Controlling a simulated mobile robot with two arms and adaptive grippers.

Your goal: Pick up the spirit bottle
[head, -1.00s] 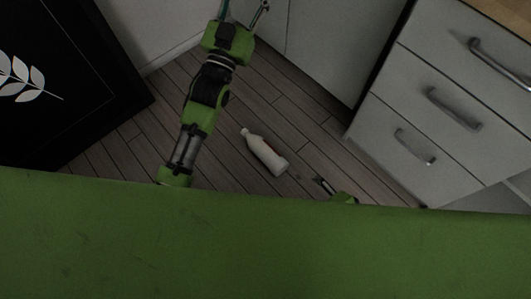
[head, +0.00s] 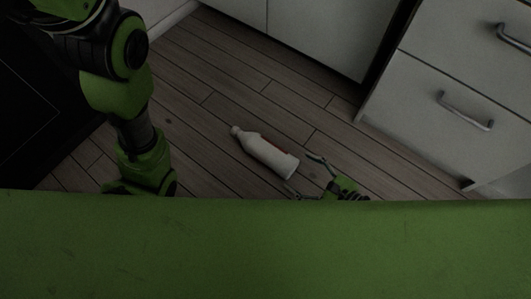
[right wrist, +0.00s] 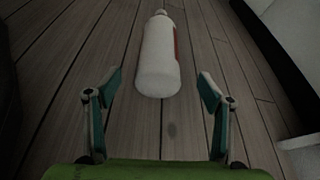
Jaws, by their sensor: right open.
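The spirit bottle (head: 264,153) is white with a red label on its side. It lies on the wooden floor, its neck toward the upper left in the head view. It also shows in the right wrist view (right wrist: 158,58), base toward me, ahead of the fingers. My right gripper (head: 304,177) is open close to the base of the bottle, not around it. In the right wrist view its two fingers (right wrist: 161,90) stand apart with nothing between them but floor and the near end of the bottle. My left arm is at the left of the head view; its gripper is out of the picture.
White drawers (head: 440,100) with metal handles stand at the right. White cabinet fronts (head: 320,35) stand at the back. A black appliance (head: 40,110) is at the left. My own green body covers the bottom. Floor (head: 215,95) around the bottle is clear.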

